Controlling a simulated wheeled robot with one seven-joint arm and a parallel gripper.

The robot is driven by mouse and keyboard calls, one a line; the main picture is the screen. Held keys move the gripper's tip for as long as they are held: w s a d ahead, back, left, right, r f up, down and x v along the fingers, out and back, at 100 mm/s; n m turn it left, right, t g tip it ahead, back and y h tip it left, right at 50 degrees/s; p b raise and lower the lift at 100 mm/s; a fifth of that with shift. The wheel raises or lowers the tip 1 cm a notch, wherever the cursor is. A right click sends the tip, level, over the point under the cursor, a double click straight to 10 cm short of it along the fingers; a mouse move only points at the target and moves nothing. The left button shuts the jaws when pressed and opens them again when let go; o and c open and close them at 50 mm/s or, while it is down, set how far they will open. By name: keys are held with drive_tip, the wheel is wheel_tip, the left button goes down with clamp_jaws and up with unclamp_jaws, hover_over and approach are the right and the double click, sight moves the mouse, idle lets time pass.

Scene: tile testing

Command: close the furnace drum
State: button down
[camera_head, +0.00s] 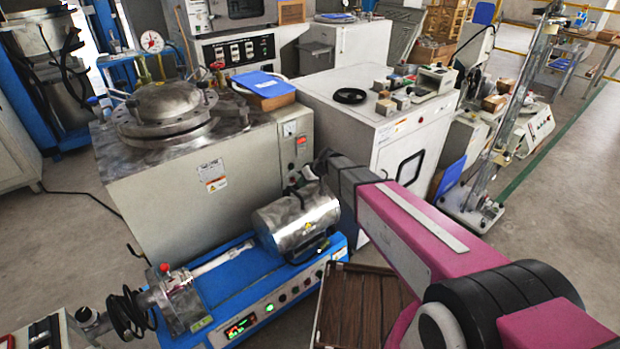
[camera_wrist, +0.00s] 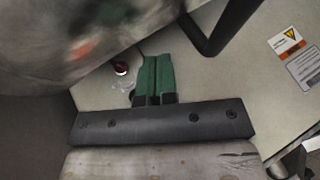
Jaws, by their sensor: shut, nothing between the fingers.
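The furnace drum (camera_head: 297,220) is a shiny metal cylinder with a yellow warning label, on the right part of a blue bench unit (camera_head: 265,283). I cannot tell for certain how far its lid stands open. My arm reaches in from the right, and its wrist is just behind and right of the drum; the fingertips are not clear there. In the wrist view my gripper (camera_wrist: 155,78) has green fingers pressed together, with nothing between them. A large blurred metal surface (camera_wrist: 75,40), likely the drum, is close at upper left. A black bent bar (camera_wrist: 213,32) is beyond the fingertips, to the right.
A beige cabinet (camera_head: 190,190) with a round metal vessel (camera_head: 165,105) stands directly behind the drum. A white cabinet (camera_head: 390,125) stands behind my arm. A wooden-slatted piece (camera_head: 360,308) lies below my arm. A red knob (camera_wrist: 121,68) shows left of the fingers.

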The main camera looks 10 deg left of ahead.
drive_tip(key=shift+s+a+r, duration=0.15)
drive_tip(key=shift+s+a, duration=0.4)
drive_tip(key=shift+a, duration=0.05)
drive_tip(key=shift+s+a+r, duration=0.15)
drive_tip(key=shift+s+a, duration=0.35)
drive_tip(key=shift+a, duration=0.05)
drive_tip(key=shift+s, duration=0.1)
drive_tip(key=s+a, duration=1.8)
drive_tip(key=s, duration=0.2)
drive_tip(key=shift+s+a, duration=0.3)
drive_tip(key=shift+s, duration=0.1)
